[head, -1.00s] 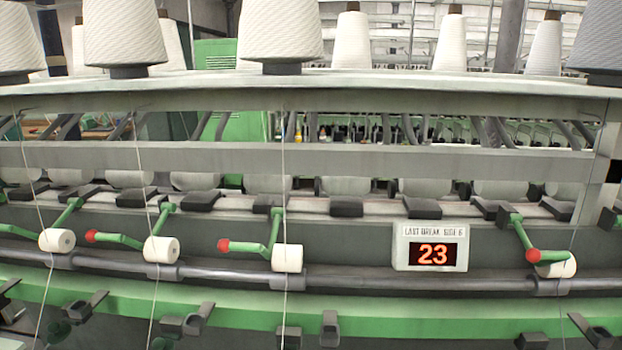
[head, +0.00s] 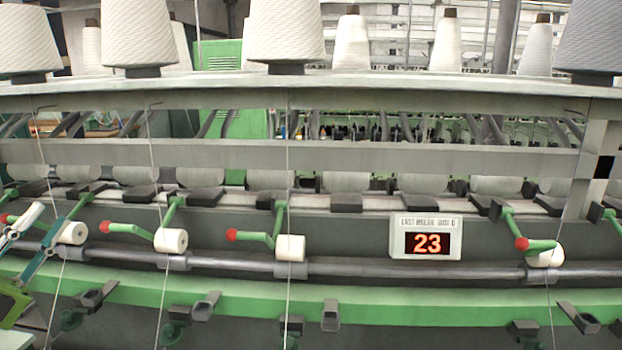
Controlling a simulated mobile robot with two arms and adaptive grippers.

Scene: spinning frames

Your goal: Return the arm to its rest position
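My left gripper (head: 50,216) is at the left edge, in front of the spinning frame (head: 420,158). A pale finger and a teal finger stand apart, with the grey rail showing between them. I see nothing held in it. It overlaps the leftmost white roller (head: 72,233) and its green lever in the picture; I cannot tell whether it touches them. Part of my green arm shows below it. My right gripper is not in view.
Several green levers with red knobs (head: 231,235) and white rollers (head: 290,248) stick out along a grey rail (head: 400,268). Large yarn cones (head: 285,32) stand on the top shelf. Thin threads (head: 288,130) hang down in front.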

